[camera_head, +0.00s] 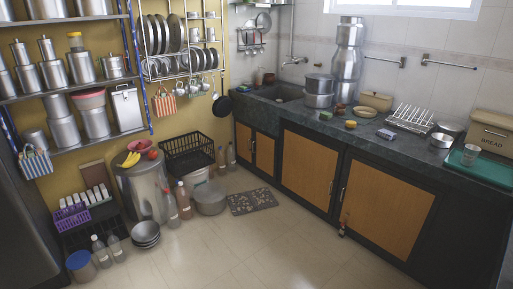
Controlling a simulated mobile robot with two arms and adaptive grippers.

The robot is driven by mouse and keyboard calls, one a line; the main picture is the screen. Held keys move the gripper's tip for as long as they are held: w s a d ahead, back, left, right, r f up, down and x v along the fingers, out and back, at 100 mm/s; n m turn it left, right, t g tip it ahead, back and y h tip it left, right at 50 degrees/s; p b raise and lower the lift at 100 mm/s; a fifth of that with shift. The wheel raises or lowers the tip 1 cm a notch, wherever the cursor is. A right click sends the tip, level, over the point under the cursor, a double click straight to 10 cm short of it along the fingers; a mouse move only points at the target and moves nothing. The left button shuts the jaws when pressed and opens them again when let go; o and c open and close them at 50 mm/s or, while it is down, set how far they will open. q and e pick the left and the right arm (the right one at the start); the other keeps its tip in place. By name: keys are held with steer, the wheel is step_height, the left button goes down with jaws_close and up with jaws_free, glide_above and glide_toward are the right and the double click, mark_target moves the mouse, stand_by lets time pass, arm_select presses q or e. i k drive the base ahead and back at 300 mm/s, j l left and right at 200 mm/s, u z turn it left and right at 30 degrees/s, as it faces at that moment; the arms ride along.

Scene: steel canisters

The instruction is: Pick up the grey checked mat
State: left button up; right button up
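A dark grey mat (252,201) with a lighter speckled or checked pattern lies flat on the tiled floor. It is near the foot of the counter cabinets, right of the grey metal basin (210,198). Nothing lies on it and its whole outline shows. Neither my left nor my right gripper is in view.
Light floor tiles (235,255) are clear in front of the mat. A counter with wooden cabinet doors (307,168) runs along the right. Bottles (183,200), a large steel canister (144,188) and stacked bowls (145,234) stand left of the mat. A black crate (188,150) is behind.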

mark_target(248, 201)
steer(key=i+l, duration=0.15)
steer(key=i, duration=0.6)
steer(key=i+l, duration=0.15)
steer(key=i, duration=0.55)
steer(key=i+l, duration=0.1)
steer(key=i, duration=0.65)
